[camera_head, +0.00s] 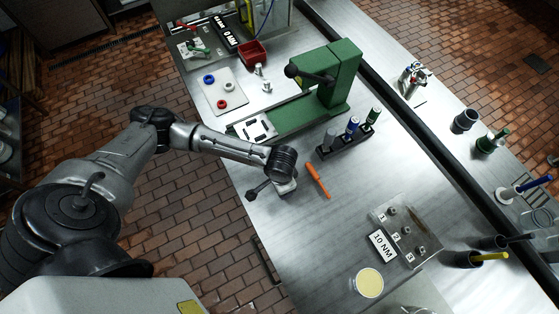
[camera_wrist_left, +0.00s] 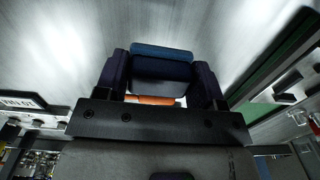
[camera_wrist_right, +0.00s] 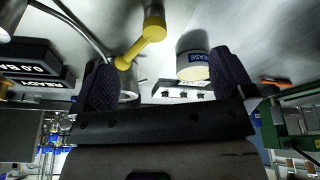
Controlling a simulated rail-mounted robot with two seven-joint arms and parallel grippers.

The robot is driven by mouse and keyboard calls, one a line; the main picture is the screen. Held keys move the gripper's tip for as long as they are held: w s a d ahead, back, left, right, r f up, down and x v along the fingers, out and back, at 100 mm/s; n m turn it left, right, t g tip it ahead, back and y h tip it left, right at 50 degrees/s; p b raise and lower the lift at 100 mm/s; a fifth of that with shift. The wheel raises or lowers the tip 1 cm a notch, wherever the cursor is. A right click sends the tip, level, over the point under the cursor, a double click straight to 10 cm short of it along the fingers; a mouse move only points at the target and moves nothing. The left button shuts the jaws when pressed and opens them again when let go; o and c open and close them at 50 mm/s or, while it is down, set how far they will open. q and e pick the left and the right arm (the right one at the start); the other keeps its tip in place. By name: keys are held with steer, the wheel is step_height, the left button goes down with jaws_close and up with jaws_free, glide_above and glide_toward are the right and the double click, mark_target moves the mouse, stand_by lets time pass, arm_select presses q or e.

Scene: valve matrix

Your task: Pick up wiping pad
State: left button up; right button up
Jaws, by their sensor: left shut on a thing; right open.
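The wiping pad (camera_wrist_left: 162,69), a block with a blue top and dark blue and grey layers, sits between the two fingers of my left gripper (camera_wrist_left: 160,82) in the left wrist view. The fingers touch it on both sides, and the gripper is shut on it. In the head view my left gripper (camera_head: 285,187) is low over the bench, just left of an orange-handled tool (camera_head: 318,180); the pad is mostly hidden there. My right gripper (camera_wrist_right: 168,82) shows in the right wrist view with its fingers wide apart and nothing between them.
A rack with several capped bottles (camera_head: 346,140) and a green press (camera_head: 325,85) stand beyond the left gripper. A metal block (camera_head: 425,240) with a 10 NM sign (camera_head: 382,246) and a round yellow-topped tin (camera_head: 369,283) are nearer. Bare bench lies between.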

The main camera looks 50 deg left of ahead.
arm_select(q)
steer(key=w+d+r, duration=0.3)
steer(key=d+r, duration=0.3)
steer(key=d, duration=0.5)
steer(key=shift+w+r, duration=0.25)
steer(key=shift+w, duration=0.05)
